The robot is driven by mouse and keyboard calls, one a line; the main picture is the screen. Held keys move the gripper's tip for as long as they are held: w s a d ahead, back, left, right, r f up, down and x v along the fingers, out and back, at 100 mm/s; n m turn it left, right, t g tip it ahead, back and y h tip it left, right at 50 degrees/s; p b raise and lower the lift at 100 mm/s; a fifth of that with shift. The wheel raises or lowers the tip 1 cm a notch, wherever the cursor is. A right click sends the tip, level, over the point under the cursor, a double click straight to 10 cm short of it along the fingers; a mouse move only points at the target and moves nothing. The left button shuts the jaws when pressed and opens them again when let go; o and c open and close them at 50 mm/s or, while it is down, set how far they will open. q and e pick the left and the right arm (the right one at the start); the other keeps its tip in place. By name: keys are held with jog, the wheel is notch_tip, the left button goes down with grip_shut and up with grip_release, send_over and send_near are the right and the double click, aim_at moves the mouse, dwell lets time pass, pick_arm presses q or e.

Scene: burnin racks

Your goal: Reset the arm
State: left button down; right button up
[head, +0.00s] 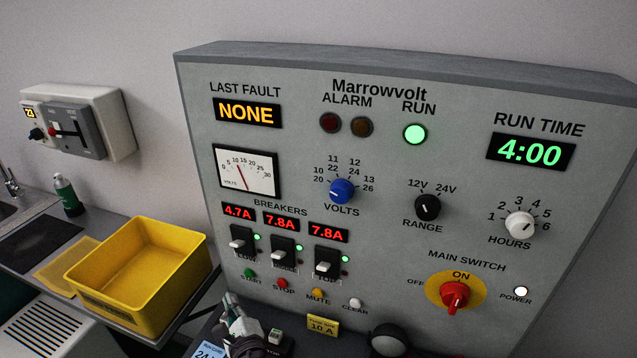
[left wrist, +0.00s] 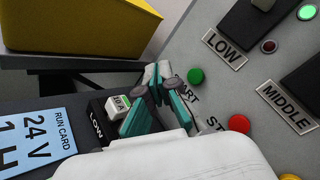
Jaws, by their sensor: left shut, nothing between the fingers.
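My left gripper (head: 230,300) is low in the head view, in front of the panel's lower left corner. In the left wrist view its fingers (left wrist: 158,78) are shut and empty, with the tips close to the green START button (left wrist: 196,76); I cannot tell whether they touch it. START (head: 249,273) is at the left of the button row under the breakers in the head view. The grey Marrowvolt panel (head: 385,160) shows RUN lit green and run time 4:00. My right gripper is not in view.
The red STOP button (head: 281,283) is right of START. The red main switch (head: 455,296) points to ON. A yellow bin (head: 130,285) stands left of the panel.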

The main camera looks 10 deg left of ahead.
pick_arm(q)
jog(key=s+f+n+g, duration=0.2)
jog(key=s+n, duration=0.1)
jog(key=s+f+n+g+h, duration=0.1)
jog(key=s+n, duration=0.1)
jog(key=shift+s+a, duration=0.25)
jog(key=shift+a, duration=0.05)
jog(key=s+n+g+h, duration=0.1)
jog(key=s, duration=0.1)
jog(key=s+d+f+n+g+h, duration=0.1)
jog(key=s+n, duration=0.1)
jog(key=s+d+f+n+g+h, duration=0.1)
jog(key=s+n, duration=0.1)
jog(key=shift+s+f, duration=0.15)
jog(key=shift+s, duration=0.25)
jog(key=s+d+r+n+g+h, duration=0.1)
jog(key=s+d+n+g+h, duration=0.45)
jog(key=s+d, duration=0.55)
notch_tip(320, 180, down, 27)
jog(key=s+h+b, duration=0.2)
jog(key=b, duration=0.1)
jog(key=s+a+f+b, duration=0.1)
jog(key=s+a+f, duration=0.1)
jog(key=s+f, duration=0.6)
jog(key=s+a+f+b, duration=0.2)
jog(key=s+f, duration=0.6)
jog(key=f, duration=0.4)
jog(key=shift+s, duration=0.35)
jog(key=shift+f+g, duration=0.1)
jog(key=shift+g, duration=0.15)
